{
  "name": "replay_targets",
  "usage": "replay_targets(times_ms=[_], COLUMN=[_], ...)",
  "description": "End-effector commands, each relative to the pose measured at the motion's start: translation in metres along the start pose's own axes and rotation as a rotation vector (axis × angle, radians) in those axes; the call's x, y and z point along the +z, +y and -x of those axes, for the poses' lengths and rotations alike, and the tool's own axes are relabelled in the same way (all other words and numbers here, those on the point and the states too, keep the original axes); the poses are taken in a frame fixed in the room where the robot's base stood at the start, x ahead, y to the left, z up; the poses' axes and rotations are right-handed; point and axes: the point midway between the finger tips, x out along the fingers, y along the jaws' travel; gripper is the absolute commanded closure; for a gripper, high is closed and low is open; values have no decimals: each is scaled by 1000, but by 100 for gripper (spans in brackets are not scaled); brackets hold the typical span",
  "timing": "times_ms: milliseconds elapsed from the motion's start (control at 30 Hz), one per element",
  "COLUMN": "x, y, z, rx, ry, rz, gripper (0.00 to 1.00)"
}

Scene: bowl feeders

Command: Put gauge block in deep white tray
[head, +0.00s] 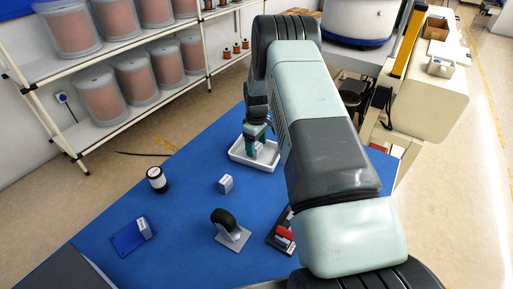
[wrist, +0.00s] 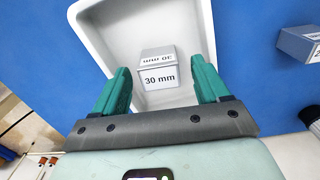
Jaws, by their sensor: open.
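A grey gauge block with a white label reading "30 mm" (wrist: 159,77) sits inside the deep white tray (wrist: 92,28). In the head view the tray (head: 238,156) stands on the blue table, with the block (head: 259,146) partly hidden by my gripper. My gripper (wrist: 160,88) is over the tray, its green fingers open on either side of the block with a gap at each side. In the head view my gripper (head: 257,137) points down into the tray. How far the fingertips are above the tray floor is unclear.
Another labelled block (head: 226,184) stands on the table in front of the tray. A black and white cylinder (head: 157,179), a blue plate (head: 128,238) with a small block, a grey stand with a black arch (head: 230,231) and a red and black item (head: 282,238) lie nearer.

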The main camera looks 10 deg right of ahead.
Motion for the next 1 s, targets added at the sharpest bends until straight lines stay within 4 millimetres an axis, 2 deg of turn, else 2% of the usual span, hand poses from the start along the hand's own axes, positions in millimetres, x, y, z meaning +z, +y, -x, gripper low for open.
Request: replay_targets(times_ms=[100, 300, 567, 667, 767, 833, 1000], x=[0, 0, 0, 0, 4, 10, 40], y=[1, 0, 0, -2, -10, -22, -65], z=[28, 70, 101, 120, 161, 200, 294], rx=[3, 2, 2, 12, 37, 61, 116], ry=[3, 2, 2, 8, 28, 48, 108], rz=[-1, 0, 0, -13, -51, -91, -212], gripper=[26, 26, 26, 26, 26, 26, 26])
